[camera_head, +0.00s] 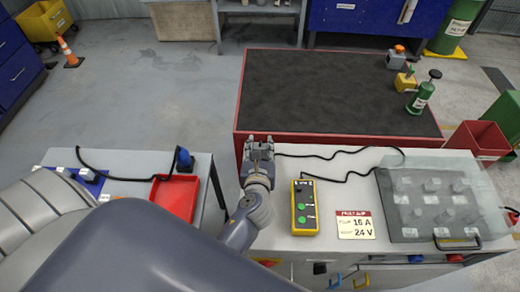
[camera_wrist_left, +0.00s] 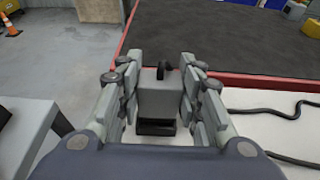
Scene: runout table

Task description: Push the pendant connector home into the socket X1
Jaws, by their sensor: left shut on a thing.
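My left gripper (camera_head: 259,146) is above the back-left corner of the light worktable. It is shut on a grey block, which I take for the pendant connector (camera_wrist_left: 158,90); the block has a dark lower part and a black piece on top. The fingers stand on both sides of it in the left wrist view (camera_wrist_left: 160,103). The yellow pendant (camera_head: 305,222) with green buttons lies on the worktable, right of the gripper. Its black cable (camera_head: 345,152) loops back toward the gripper. I cannot make out the socket X1 or how the connector sits to it. My right gripper is not in view.
A clear cover (camera_head: 430,196) over a grey panel and a label card (camera_head: 356,225) are on the worktable's right. A red-edged, dark-topped table (camera_head: 330,90) stands behind. A red tray (camera_head: 175,198) is on the left table.

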